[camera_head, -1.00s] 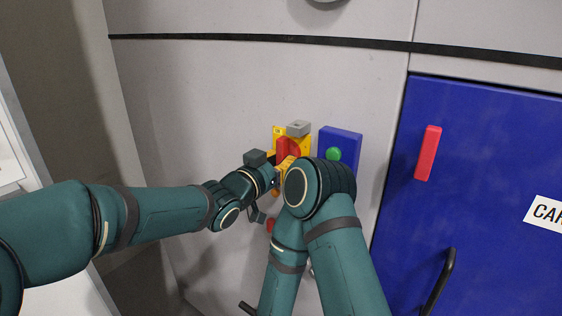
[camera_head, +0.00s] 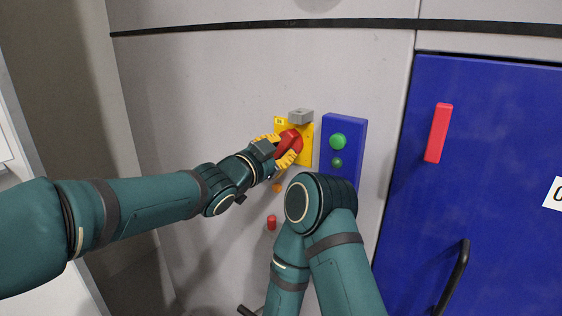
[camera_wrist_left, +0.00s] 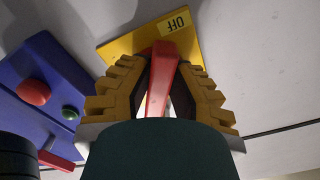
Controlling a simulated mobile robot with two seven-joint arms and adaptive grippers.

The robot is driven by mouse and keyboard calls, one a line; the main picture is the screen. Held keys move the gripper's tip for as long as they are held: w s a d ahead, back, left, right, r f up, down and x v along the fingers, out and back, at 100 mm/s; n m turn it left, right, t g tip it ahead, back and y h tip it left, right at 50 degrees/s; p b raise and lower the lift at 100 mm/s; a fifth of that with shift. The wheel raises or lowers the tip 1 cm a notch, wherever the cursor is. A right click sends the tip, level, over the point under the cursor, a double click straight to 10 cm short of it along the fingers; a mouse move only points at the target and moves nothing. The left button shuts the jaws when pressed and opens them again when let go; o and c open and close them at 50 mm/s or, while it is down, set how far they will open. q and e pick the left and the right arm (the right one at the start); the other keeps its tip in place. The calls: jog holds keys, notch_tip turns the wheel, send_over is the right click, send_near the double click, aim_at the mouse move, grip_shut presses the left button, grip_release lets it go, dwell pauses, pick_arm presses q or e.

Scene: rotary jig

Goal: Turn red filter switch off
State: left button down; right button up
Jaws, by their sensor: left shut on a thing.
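The red switch handle (camera_head: 293,141) sits on a yellow plate (camera_head: 306,130) on the grey wall. In the left wrist view, the handle (camera_wrist_left: 161,78) stands between the yellow ribbed fingers of my left gripper (camera_wrist_left: 162,85). An "OFF" label (camera_wrist_left: 174,23) shows on the plate (camera_wrist_left: 125,45) there. In the head view, my left gripper (camera_head: 282,151) is shut on the handle, its fingers on either side of it. My right arm rises from below, and its gripper is not visible.
A blue box (camera_head: 355,130) with a bright green round part and a darker one is right of the plate. A grey block (camera_head: 300,116) sits at the plate's top. A small red cylinder (camera_head: 271,222) is below. A blue door (camera_head: 485,150) with a red bar (camera_head: 438,133) is right.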

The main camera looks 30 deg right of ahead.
pick_arm(q)
jog(key=m+b, duration=0.1)
jog(key=m, duration=0.2)
jog(key=shift+w+r+m+b, duration=0.15)
jog(key=shift+r+m+b, duration=0.05)
jog(key=shift+m+b, duration=0.2)
jog(key=m+b, duration=0.1)
jog(key=m, duration=0.3)
jog(key=shift+r+b, duration=0.2)
jog(key=shift+b, duration=0.15)
jog(key=shift+w+r+m+b, duration=0.15)
jog(key=shift+m+b, duration=0.35)
jog(key=shift+m, duration=1.2)
jog(key=shift+r, duration=0.1)
jog(key=c, duration=0.9)
grip_release()
jog(key=shift+o, duration=0.2)
jog(key=shift+a, duration=0.1)
jog(key=v, duration=1.2)
